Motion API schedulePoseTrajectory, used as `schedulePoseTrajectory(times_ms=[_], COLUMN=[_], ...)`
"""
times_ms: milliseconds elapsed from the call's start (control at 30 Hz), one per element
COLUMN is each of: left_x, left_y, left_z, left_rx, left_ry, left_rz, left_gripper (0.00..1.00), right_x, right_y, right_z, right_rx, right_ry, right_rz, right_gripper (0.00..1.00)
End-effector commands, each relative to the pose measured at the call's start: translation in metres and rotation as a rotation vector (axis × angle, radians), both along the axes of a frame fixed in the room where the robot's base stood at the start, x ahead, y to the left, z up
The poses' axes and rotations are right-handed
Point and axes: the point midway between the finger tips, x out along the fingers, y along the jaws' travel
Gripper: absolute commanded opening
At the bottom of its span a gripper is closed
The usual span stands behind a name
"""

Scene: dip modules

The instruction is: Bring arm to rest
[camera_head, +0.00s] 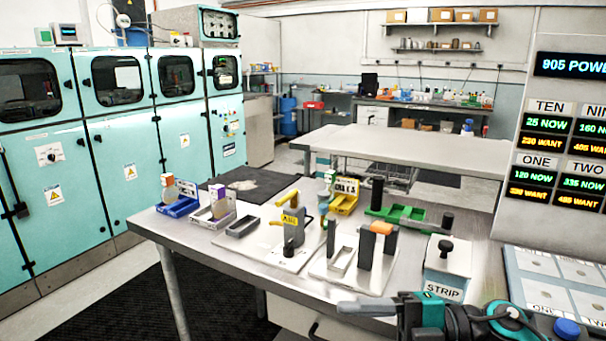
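My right gripper (366,307) shows at the bottom, low in front of the bench's near edge. Its arm, teal and black, comes in from the lower right. The grey fingers point left and hold nothing that I can see; I cannot tell whether they are apart. My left gripper is not in view. The grey bench (210,262) carries a white STRIP box (447,268) with a black knob, just behind my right gripper. A white board with a yellow-handled device (292,226) and a plate with dark posts and an orange block (382,229) stand left of it.
A blue bin (178,207), a grey bin (213,215), an empty dark tray (243,227), a yellow bin (345,203) and a green tray (408,215) stand along the bench. A display panel (568,140) and a labelled board (553,281) are at right. Floor is clear at left.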

Motion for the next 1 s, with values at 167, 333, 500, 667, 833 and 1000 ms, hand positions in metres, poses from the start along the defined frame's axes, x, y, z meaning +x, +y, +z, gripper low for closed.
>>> schedulePoseTrajectory(times_ms=[167, 333, 500, 667, 833, 1000], left_x=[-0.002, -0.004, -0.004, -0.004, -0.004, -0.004], left_y=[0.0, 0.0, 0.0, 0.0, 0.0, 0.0], left_z=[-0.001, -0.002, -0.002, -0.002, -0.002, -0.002], left_rx=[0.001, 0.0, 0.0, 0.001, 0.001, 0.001], left_ry=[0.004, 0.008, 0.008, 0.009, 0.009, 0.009], left_rz=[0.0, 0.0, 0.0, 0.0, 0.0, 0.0], left_gripper=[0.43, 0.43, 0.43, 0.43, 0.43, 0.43], right_x=[0.018, 0.028, -0.01, -0.064, -0.096, -0.1], right_y=[-0.003, -0.043, -0.082, -0.096, -0.098, -0.098], right_z=[-0.011, -0.076, -0.181, -0.248, -0.276, -0.28], right_rx=[0.384, 0.544, 0.507, 0.401, 0.333, 0.322], right_ry=[0.191, 0.477, 0.848, 1.112, 1.245, 1.262], right_rz=[-0.365, -0.802, -1.203, -1.396, -1.466, -1.474], right_gripper=[0.56, 0.56, 0.56, 0.56, 0.56, 0.56])
